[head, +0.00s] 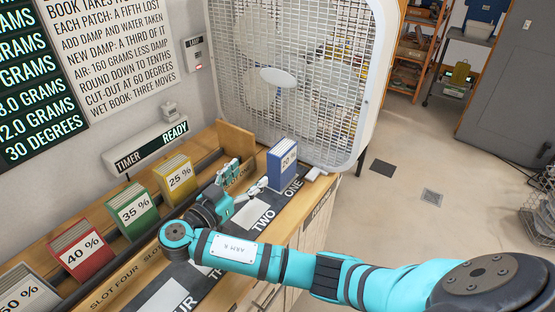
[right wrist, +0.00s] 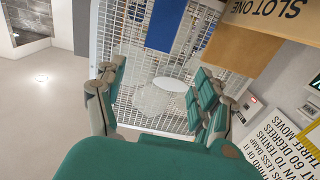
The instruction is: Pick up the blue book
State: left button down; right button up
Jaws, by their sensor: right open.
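The blue book (head: 282,165) stands upright on the bench by the mark ONE, in front of the big fan, with a white label that seems to read 20. It also shows in the right wrist view (right wrist: 163,25), at the top, beyond the fingertips. My right gripper (head: 245,178) is open and empty, just left of the book and apart from it. In the right wrist view its two fingers (right wrist: 160,88) are spread wide with nothing between them. My left gripper is not in view.
Yellow (head: 175,178), green (head: 132,210), red (head: 82,250) and white-labelled books stand in a row along the back of the bench. A wooden block (head: 237,142) stands behind the gripper. The white box fan (head: 365,90) rises close behind the blue book. Open floor lies right.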

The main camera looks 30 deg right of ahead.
send_near(282, 147)
jog(key=d, duration=0.1)
jog(key=x, duration=0.8)
jog(key=shift+w+d+f, duration=0.1)
jog(key=shift+w, duration=0.15)
jog(key=shift+w+d+f, duration=0.1)
jog(key=shift+w+d, duration=0.1)
jog(key=shift+d, duration=0.25)
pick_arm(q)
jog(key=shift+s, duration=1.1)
pick_arm(e)
grip_shut()
